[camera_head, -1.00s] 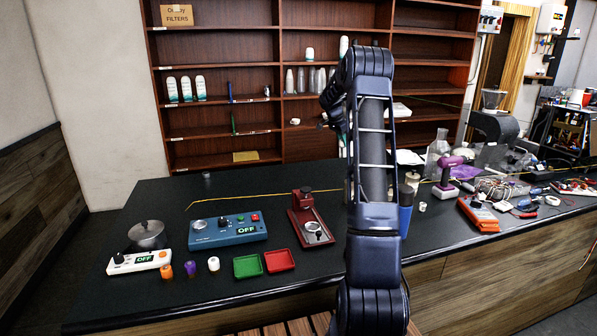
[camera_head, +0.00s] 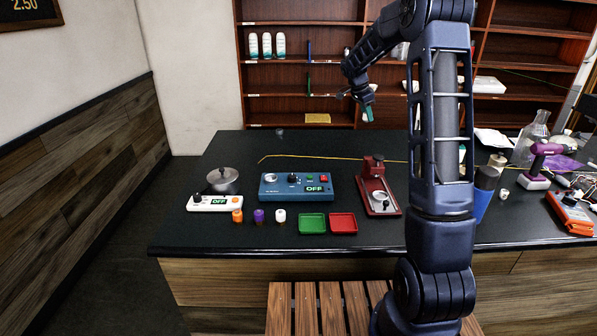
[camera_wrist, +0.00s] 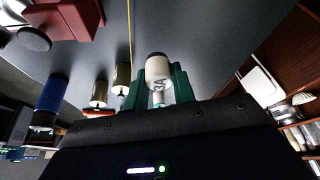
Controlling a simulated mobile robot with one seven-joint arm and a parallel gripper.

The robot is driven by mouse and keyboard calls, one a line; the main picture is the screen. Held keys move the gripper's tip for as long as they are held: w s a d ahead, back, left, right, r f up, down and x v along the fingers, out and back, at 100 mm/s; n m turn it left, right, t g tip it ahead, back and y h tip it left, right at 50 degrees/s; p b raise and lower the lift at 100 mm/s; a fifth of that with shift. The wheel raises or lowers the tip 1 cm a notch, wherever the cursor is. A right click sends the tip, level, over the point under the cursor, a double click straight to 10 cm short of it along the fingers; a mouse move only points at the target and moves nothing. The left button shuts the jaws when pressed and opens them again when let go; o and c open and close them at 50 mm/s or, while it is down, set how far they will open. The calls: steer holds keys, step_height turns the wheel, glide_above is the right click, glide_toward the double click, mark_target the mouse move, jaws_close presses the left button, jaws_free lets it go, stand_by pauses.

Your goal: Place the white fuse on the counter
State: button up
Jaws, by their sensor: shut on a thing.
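My gripper (camera_head: 368,112) is raised above the far side of the dark counter (camera_head: 235,240), in front of the shelves. In the wrist view its green fingers (camera_wrist: 160,88) are shut on a white fuse (camera_wrist: 159,68), a pale cylinder with dark lettering and a dark end. The fuse is clear of the counter. In the head view the held fuse is too small to make out.
A blue cylinder (camera_head: 484,192) stands to the right. The front left counter is clear.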

mark_target(360, 164)
steer(key=shift+s+a, duration=0.4)
steer(key=shift+a, duration=0.4)
step_height(360, 164, down, 20)
steer(key=shift+a, duration=0.1)
steer(key=o, duration=1)
steer(key=shift+f, duration=0.1)
